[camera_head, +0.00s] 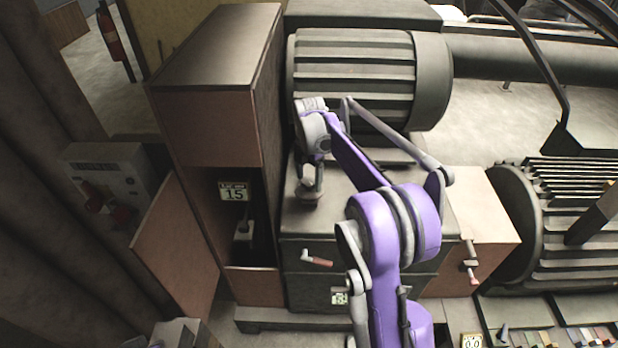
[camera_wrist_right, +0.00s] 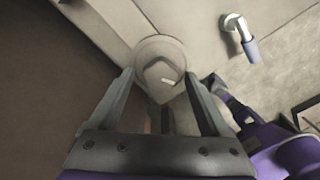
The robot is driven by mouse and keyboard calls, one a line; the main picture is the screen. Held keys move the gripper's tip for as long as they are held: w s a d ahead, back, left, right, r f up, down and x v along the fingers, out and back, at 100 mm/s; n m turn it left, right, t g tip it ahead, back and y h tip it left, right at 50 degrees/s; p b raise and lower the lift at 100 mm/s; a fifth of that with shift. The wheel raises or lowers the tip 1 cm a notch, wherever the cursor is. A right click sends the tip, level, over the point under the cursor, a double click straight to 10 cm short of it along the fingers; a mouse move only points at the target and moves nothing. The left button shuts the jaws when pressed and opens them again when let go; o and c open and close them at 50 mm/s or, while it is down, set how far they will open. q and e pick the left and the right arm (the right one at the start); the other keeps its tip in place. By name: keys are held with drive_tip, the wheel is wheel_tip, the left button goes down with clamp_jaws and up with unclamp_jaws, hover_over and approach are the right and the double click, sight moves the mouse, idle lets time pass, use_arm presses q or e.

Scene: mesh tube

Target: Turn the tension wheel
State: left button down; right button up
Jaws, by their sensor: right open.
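A round grey wheel or knob (camera_wrist_right: 158,52) with a pointed raised centre shows in the right wrist view, at the tips of my right gripper (camera_wrist_right: 160,80). The two fingers are apart, one on each side of its near part. I cannot tell whether they touch it. In the head view my right gripper (camera_head: 311,186) points down over the top of the dark machine block, beside the tall brown cabinet. The wheel is mostly hidden there by the gripper. My left gripper is not in view.
A crank handle (camera_head: 318,261) sticks out of the block's front; it also shows in the right wrist view (camera_wrist_right: 240,35). A second crank (camera_head: 470,265) is on the right. The cabinet (camera_head: 205,120) stands close left, with a "15" display (camera_head: 233,192). A ribbed drum (camera_head: 355,75) lies behind.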

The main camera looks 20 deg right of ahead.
clamp_jaws()
idle(0.5)
